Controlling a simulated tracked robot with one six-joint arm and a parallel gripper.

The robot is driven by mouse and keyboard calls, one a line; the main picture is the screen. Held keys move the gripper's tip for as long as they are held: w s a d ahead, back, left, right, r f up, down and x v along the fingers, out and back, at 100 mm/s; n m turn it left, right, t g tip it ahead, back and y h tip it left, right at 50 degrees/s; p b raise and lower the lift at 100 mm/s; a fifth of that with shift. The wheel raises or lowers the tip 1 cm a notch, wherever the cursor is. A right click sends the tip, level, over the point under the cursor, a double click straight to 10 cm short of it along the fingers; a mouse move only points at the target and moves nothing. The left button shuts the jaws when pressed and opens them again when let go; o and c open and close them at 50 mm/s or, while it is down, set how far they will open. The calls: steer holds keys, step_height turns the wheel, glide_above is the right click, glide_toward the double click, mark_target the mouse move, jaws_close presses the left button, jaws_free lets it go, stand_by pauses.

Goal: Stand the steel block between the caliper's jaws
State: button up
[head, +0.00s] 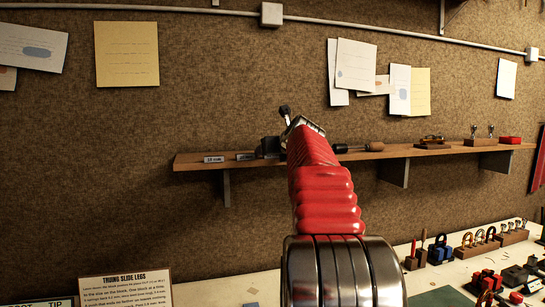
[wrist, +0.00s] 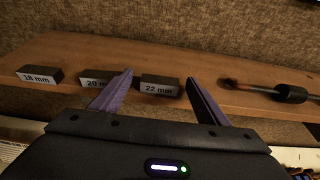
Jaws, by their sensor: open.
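Three dark blocks with white size labels stand in a row on the wooden shelf in the wrist view. They are the 18 mm block (wrist: 40,75), the 20 mm block (wrist: 97,77) and the 22 mm block (wrist: 160,86). My gripper (wrist: 160,76) is open, its purple fingers pointing at the shelf. The 22 mm block shows between the fingertips; the left finger partly covers the 20 mm block. I cannot tell whether a finger touches a block. In the head view the 18 mm block (head: 213,159) shows left of my red arm, which hides much of the gripper. I cannot make out the caliper.
The shelf (head: 400,152) runs along a brown wall. A wooden-handled tool (wrist: 262,91) lies right of the blocks. Red and dark items stand at the shelf's right. Below, a bench (head: 215,292) holds a sign (head: 124,288) and, at right, several clamps and tools.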

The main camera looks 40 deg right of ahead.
steer(key=shift+c, duration=0.5)
steer(key=c, duration=1.3)
steer(key=shift+o, duration=0.2)
steer(key=shift+r, duration=3.55)
steer(key=s+a, duration=0.4)
steer(key=s, duration=0.4)
steer(key=s+a, duration=0.5)
steer(key=s, duration=0.4)
steer(key=shift+s+a, duration=0.25)
steer(key=shift+a, duration=0.05)
steer(key=shift+f, duration=0.1)
